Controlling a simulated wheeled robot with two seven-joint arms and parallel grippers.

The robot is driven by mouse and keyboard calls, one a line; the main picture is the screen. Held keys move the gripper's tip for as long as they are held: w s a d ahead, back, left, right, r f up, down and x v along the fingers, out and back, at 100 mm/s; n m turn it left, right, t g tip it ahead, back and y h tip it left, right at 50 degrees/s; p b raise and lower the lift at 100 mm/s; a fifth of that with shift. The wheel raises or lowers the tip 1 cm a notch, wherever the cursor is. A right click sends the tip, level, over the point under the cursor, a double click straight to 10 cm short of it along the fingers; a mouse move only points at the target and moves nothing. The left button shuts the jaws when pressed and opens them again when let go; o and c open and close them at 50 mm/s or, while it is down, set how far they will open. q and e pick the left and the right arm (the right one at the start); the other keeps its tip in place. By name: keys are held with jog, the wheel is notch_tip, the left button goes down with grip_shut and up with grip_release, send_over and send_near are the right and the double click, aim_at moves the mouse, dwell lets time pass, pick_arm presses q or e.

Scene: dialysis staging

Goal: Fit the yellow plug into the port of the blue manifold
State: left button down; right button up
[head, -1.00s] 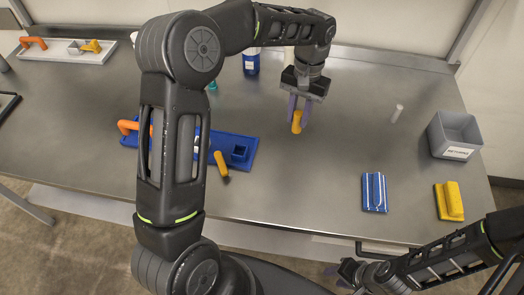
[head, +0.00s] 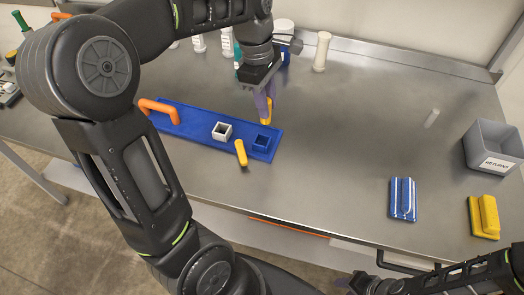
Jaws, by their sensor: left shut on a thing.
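The blue manifold (head: 185,128) is a long flat blue board on the steel table. It carries an orange handle at its left end, a white square socket (head: 222,131) and a blue square port (head: 262,143) near its right end. My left gripper (head: 266,104) is shut on a yellow plug (head: 267,114), which points down just behind the blue port in the picture. The plug looks apart from the port; its exact height is hard to tell. Another yellow-orange plug (head: 241,153) lies across the board's front edge. My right gripper (head: 358,283) is at the bottom edge, its fingers unclear.
A blue-and-white striped block (head: 403,200), a yellow block (head: 484,216) and a grey returns bin (head: 494,148) stand at the right. The table's middle right is clear.

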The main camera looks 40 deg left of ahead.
aim_at(262, 122)
pick_arm(q)
jog(key=shift+s+a+n, duration=0.25)
jog(key=shift+s+n, duration=0.2)
jog(key=shift+n, duration=0.35)
jog(key=shift+f, duration=0.15)
notch_tip(262, 122, down, 6)
jog(key=shift+f, duration=0.1)
jog(key=shift+f, duration=1.8)
jog(key=shift+f, duration=0.15)
jog(key=c, duration=1.2)
grip_release()
